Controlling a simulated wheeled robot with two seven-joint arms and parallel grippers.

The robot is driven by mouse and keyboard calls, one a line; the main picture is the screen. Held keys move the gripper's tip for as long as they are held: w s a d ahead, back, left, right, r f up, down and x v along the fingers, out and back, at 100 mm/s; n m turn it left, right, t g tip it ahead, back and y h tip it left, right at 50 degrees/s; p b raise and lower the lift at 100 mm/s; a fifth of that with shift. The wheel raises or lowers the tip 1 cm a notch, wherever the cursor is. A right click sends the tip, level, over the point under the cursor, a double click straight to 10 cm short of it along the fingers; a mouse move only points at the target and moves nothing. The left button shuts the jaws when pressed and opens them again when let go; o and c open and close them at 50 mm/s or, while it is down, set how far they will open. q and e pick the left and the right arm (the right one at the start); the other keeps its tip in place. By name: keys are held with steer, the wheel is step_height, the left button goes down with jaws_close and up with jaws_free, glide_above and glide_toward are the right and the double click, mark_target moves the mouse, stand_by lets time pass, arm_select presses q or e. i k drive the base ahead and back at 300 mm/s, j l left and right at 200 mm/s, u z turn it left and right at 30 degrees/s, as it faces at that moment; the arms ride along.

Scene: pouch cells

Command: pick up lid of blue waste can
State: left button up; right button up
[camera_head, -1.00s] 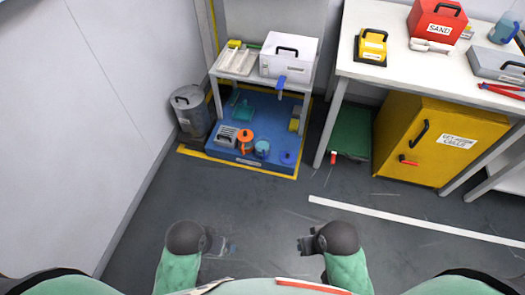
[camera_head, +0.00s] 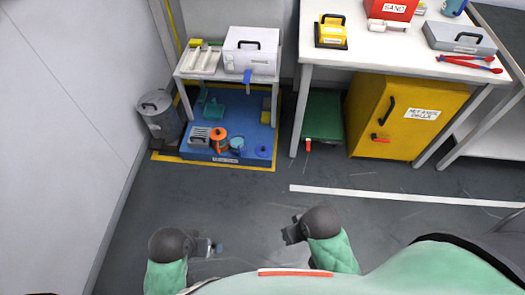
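A grey waste can (camera_head: 164,122) with a dark rounded lid (camera_head: 156,100) and a top handle stands on the floor at the left, by the wall. I see no clearly blue waste can; a small blue cup-like thing (camera_head: 237,144) sits on the blue floor mat, too small to identify. My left gripper (camera_head: 212,248) and my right gripper (camera_head: 287,236) are low in front of me, far from the can, with nothing visible in them. Their fingers are too small to tell open from shut.
The yellow-edged blue mat (camera_head: 255,105) lies under a small table (camera_head: 212,72) with a white box (camera_head: 251,50). A yellow cabinet (camera_head: 405,115) stands under the white bench (camera_head: 385,68) at right. The grey floor between me and the mat is clear.

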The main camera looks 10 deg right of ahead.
mark_target(264, 150)
steer(key=i+j+z, duration=0.3)
steer(key=j, duration=0.15)
steer(key=j+z, duration=0.25)
steer(key=j, duration=0.15)
steer(key=i+j+z, duration=0.1)
steer(key=j+z, duration=0.2)
steer(key=j, duration=0.2)
steer(key=j+z, duration=0.25)
steer(key=j, duration=0.25)
steer(key=i, duration=0.05)
